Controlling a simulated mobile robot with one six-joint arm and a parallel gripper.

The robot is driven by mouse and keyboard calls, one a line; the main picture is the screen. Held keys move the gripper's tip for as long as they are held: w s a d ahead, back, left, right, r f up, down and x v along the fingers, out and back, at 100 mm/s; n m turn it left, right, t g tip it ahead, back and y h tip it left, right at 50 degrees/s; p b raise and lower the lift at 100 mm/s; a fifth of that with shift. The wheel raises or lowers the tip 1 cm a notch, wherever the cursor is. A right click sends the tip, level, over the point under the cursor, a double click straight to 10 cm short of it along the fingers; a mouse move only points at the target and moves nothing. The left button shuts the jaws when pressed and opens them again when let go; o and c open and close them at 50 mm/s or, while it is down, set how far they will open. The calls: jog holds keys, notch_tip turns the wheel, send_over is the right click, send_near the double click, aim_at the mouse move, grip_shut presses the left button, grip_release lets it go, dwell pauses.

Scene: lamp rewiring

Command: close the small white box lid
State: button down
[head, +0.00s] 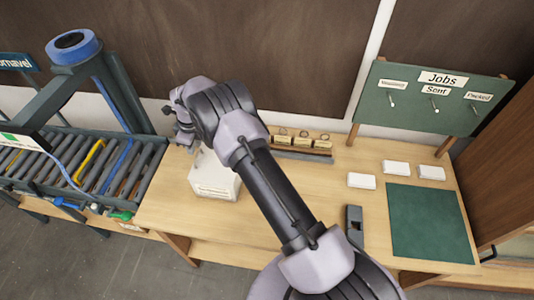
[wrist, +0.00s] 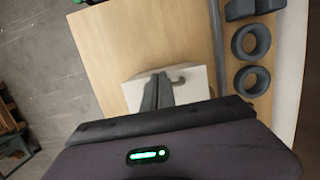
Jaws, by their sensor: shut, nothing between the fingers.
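The small white box (head: 214,180) stands on the left part of the wooden bench, with lettering on its front. My arm hides part of its back and top, so I cannot tell how the lid stands. In the wrist view the white box (wrist: 134,96) lies under and around my fingers. My gripper (wrist: 158,86) is shut and empty, with its tips over the box in that view. In the head view my gripper (head: 184,138) is at the box's back left, pointing down; whether it touches is unclear. A small grey hook-like piece (wrist: 178,80) shows beside the fingers.
A roller conveyor (head: 80,165) with a blue-topped post (head: 74,44) stands at the left. Several white cards (head: 361,181), a green mat (head: 430,222) and a dark device (head: 354,222) lie to the right.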

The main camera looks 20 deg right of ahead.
jog(key=shift+w+a+f+b, duration=0.15)
jog(key=shift+a+f+b, duration=0.05)
jog(key=shift+f+b, duration=0.3)
jog(key=shift+w+a+f+b, duration=0.1)
jog(key=shift+a+f+b, duration=0.05)
jog(key=shift+f+b, duration=0.35)
